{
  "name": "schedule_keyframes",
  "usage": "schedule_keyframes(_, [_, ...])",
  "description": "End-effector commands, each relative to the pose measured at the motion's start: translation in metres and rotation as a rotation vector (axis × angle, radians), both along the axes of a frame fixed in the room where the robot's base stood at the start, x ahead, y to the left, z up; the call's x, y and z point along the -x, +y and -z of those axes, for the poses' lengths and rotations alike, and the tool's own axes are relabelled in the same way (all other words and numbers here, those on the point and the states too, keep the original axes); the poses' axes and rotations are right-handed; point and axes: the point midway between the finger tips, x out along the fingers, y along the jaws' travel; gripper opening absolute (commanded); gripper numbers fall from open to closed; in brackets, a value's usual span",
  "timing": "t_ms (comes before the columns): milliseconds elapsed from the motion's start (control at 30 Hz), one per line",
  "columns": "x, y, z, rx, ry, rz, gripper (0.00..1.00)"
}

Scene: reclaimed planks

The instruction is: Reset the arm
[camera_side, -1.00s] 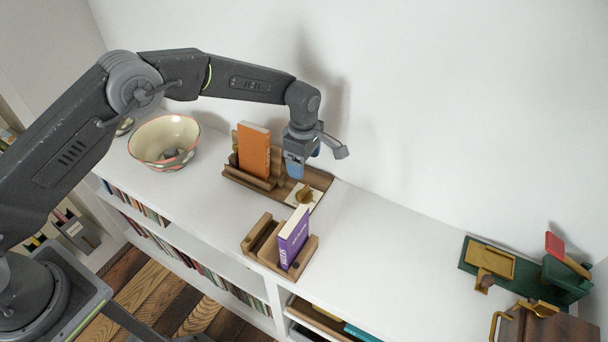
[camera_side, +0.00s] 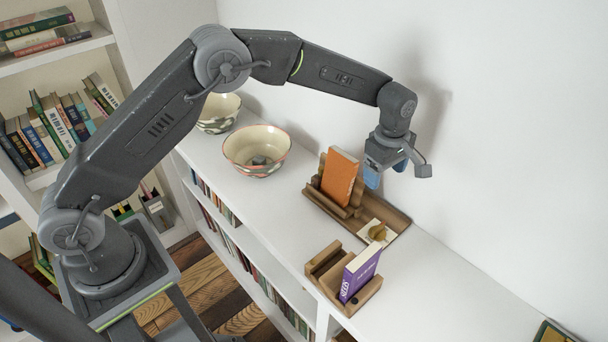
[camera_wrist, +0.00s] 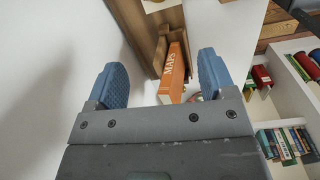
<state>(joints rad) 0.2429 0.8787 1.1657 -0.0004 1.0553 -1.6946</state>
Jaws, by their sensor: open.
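My gripper (camera_side: 387,175) is above the white shelf top, over the right part of a wooden holder (camera_side: 392,214). An orange book (camera_side: 339,176) stands upright in that holder, just left of my gripper. In the wrist view my gripper (camera_wrist: 160,84) has two blue fingers spread wide apart with nothing clasped. The orange book (camera_wrist: 175,68), with "MAPS" on its spine, shows between and beyond the fingers. How far the book is from the fingertips is hard to tell.
A purple book (camera_side: 360,272) stands in a second wooden holder (camera_side: 324,262) near the shelf's front edge. Two patterned bowls (camera_side: 256,148) (camera_side: 219,114) stand left. The wall is close behind.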

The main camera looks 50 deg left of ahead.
Motion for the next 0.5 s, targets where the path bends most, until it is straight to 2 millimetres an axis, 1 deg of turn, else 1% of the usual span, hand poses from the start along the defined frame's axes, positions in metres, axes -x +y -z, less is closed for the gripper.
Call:
schedule_keyframes(33, [0.006, 0.009, -0.027, 0.003, -0.026, 0.051, 0.77])
schedule_keyframes(100, [0.019, 0.020, -0.058, 0.001, -0.055, 0.143, 0.77])
schedule_keyframes(167, [0.032, 0.031, -0.082, -0.004, -0.081, 0.220, 0.77])
schedule_keyframes(200, [0.041, 0.037, -0.097, -0.008, -0.097, 0.273, 0.77])
schedule_keyframes(267, [0.057, 0.047, -0.118, -0.017, -0.123, 0.351, 0.77])
schedule_keyframes(300, [0.068, 0.053, -0.131, -0.024, -0.139, 0.404, 0.77])
schedule_keyframes(367, [0.087, 0.063, -0.149, -0.037, -0.165, 0.482, 0.77])
schedule_keyframes(400, [0.099, 0.069, -0.160, -0.048, -0.183, 0.534, 0.77])
schedule_keyframes(467, [0.120, 0.078, -0.174, -0.064, -0.206, 0.612, 0.77])
schedule_keyframes(500, [0.133, 0.083, -0.183, -0.078, -0.222, 0.663, 0.77])
